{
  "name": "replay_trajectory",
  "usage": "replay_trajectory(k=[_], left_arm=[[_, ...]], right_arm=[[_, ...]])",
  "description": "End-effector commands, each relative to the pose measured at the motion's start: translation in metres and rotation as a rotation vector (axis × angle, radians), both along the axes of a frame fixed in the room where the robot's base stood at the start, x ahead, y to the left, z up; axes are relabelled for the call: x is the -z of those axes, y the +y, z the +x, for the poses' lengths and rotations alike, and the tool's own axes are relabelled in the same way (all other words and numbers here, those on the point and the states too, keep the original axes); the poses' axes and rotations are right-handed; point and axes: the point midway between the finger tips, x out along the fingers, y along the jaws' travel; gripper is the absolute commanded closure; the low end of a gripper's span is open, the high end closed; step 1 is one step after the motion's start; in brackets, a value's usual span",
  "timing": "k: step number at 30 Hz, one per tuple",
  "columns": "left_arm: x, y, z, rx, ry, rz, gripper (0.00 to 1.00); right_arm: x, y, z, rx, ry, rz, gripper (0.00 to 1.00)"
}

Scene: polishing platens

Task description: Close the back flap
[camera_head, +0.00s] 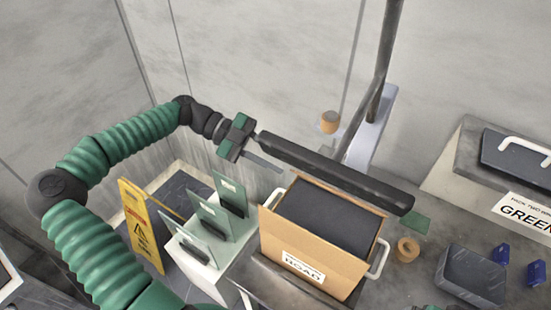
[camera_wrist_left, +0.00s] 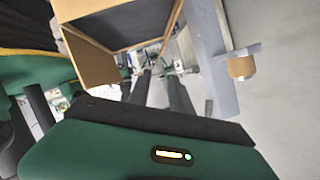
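The cardboard box (camera_head: 283,238) stands upright on the bench, with dark contents (camera_head: 325,217) showing through its open top. A dark bar (camera_head: 335,172) crosses above its far edge and hides part of it, so I cannot clearly make out the back flap. The box also shows at the upper left of the left wrist view (camera_wrist_left: 86,62). My left gripper (camera_head: 264,152) is behind and left of the box, apart from it, with its fingers spread and nothing seen between them. The fingers also show in the left wrist view (camera_wrist_left: 160,90).
A white rack with green plates (camera_head: 208,215) and a yellow sign (camera_head: 141,228) stand left of the box. A metal pole (camera_head: 375,90) rises behind it. A tape roll (camera_head: 408,249), a dark block (camera_head: 471,276) and blue items (camera_head: 501,254) lie to the right.

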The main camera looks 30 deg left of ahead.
Motion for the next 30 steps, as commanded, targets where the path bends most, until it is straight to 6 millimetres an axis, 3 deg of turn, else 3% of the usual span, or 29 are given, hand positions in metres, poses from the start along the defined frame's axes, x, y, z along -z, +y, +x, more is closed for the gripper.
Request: replay_trajectory(k=[4, 8, 10, 19, 24, 30], left_arm=[[0.000, 0.000, 0.000, 0.000, 0.000, 0.000, 0.75], [-0.005, -0.004, 0.003, 0.008, 0.023, 0.010, 0.90], [-0.010, -0.012, 0.010, 0.029, 0.081, 0.039, 0.99], [-0.031, -0.070, 0.048, 0.109, 0.521, 0.418, 1.00], [-0.057, -0.093, 0.065, 0.064, 0.668, 0.701, 1.00], [-0.072, -0.103, 0.077, -0.006, 0.719, 0.876, 1.00]], right_arm=[[0.000, 0.000, 0.000, 0.000, 0.000, 0.000, 0.00], [-0.009, 0.000, 0.000, 0.000, 0.000, 0.000, 0.00], [-0.028, 0.000, 0.000, 0.000, 0.000, 0.000, 0.00], [-0.143, 0.000, 0.000, 0.000, -0.001, 0.000, 0.00], [-0.197, 0.000, 0.000, 0.000, 0.000, 0.000, 0.00], [-0.219, 0.000, 0.000, 0.000, 0.000, 0.000, 0.00]])
